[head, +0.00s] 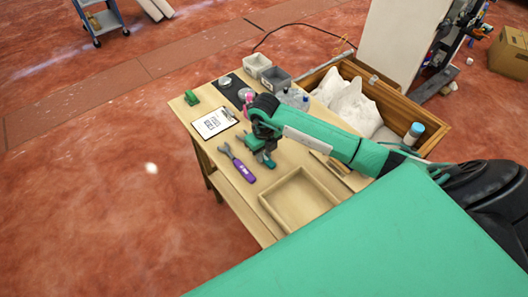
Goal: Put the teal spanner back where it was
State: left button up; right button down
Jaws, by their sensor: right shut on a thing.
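My right gripper (267,150) points down over the wooden table (203,136). It is shut on a small teal tool, which looks like the teal spanner (255,143). The gripper hides part of it, and I cannot tell whether it touches the tabletop. A spanner with a purple handle (243,171) lies on the table just left of the gripper. My left gripper is not in view.
An empty shallow wooden tray (265,203) is at the table's front. A clipboard (211,124), a green object (191,98), a dark mat (229,94) and small bins (257,66) are farther back. A wooden crate (399,91) with white bags stands right.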

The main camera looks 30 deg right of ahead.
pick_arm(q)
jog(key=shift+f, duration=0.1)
pick_arm(e)
jog(key=shift+f, duration=0.1)
jog(key=c, duration=1.7)
grip_release()
jog(key=shift+f, duration=0.1)
jog(key=o, duration=0.4)
jog(key=shift+o, duration=0.2)
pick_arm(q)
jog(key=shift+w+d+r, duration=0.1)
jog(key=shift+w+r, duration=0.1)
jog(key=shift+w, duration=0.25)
